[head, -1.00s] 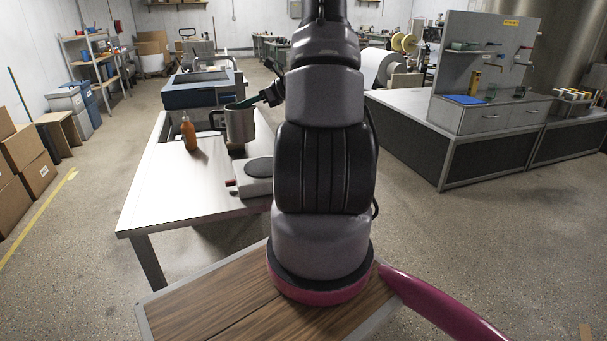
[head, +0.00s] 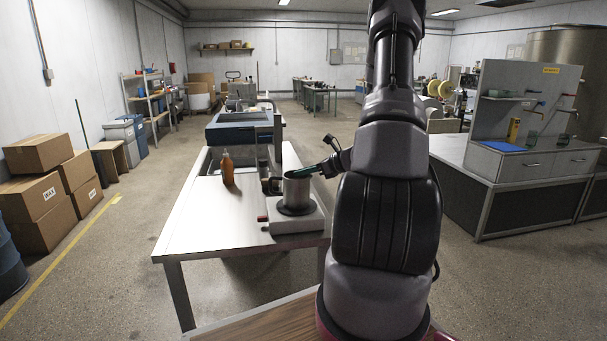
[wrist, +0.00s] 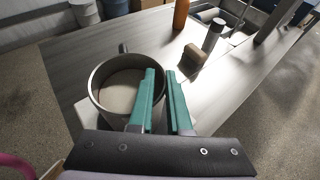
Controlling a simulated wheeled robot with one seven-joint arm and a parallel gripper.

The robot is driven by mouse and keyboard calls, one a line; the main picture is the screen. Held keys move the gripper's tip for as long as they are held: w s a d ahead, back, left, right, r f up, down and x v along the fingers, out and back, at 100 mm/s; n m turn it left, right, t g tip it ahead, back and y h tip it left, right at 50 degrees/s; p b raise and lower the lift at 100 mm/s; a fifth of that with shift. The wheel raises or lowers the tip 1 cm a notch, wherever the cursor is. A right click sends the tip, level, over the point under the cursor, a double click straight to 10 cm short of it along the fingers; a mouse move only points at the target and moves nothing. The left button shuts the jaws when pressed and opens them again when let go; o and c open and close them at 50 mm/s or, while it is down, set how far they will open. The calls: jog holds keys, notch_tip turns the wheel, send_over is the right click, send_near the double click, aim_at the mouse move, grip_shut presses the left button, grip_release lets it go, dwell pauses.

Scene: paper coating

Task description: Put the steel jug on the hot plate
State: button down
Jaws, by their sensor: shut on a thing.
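The steel jug (head: 297,190) is upright over the dark disc of the hot plate (head: 297,226), near the right edge of the table. I cannot tell whether its base touches the disc or hangs just above it. My gripper (head: 310,171) comes in from the right and is shut on the jug's rim. In the wrist view the jug (wrist: 100,101) has its handle on the far side. The teal fingers of my gripper (wrist: 164,95) lie at its right wall, one over the inside and one outside.
An orange-brown bottle (head: 227,169) stands on the table (head: 207,212), left of and behind the jug. A brown block (wrist: 193,57) and a grey cylinder (wrist: 214,34) stand beyond the jug in the wrist view. The front left of the table is clear.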

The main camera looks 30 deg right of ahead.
jog(key=shift+f, duration=0.2)
jog(key=c, duration=0.9)
grip_release()
jog(key=shift+o, duration=0.2)
jog(key=v, duration=1.2)
jog(key=s+a+r+n+g, duration=0.3)
jog(key=a+r+n, duration=0.3)
jog(key=a, duration=0.3)
jog(key=s+a+r+n+g, duration=0.25)
jog(key=a+r+n, duration=0.35)
jog(key=a, duration=0.3)
jog(key=s+a+r+n+t+h, duration=0.1)
jog(key=s+a+r+n+h, duration=0.4)
jog(key=s+r+n, duration=0.6)
jog(key=s+a+n, duration=0.2)
jog(key=s, duration=0.1)
jog(key=shift+r+t, duration=0.3)
jog(key=shift+t, duration=0.05)
